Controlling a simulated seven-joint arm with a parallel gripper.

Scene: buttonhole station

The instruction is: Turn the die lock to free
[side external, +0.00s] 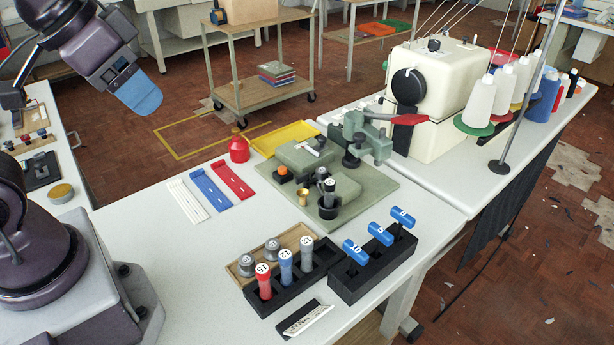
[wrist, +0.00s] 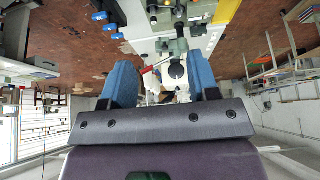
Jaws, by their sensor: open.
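My gripper (side external: 137,92) is high at the upper left in the side view, well away from the work station. Its two blue fingers are apart and empty in the wrist view (wrist: 163,78).
Black racks hold numbered pegs (side external: 285,262) and blue-handled tools (side external: 380,234) at the front. A cream machine (side external: 440,90) and thread cones stand at right.

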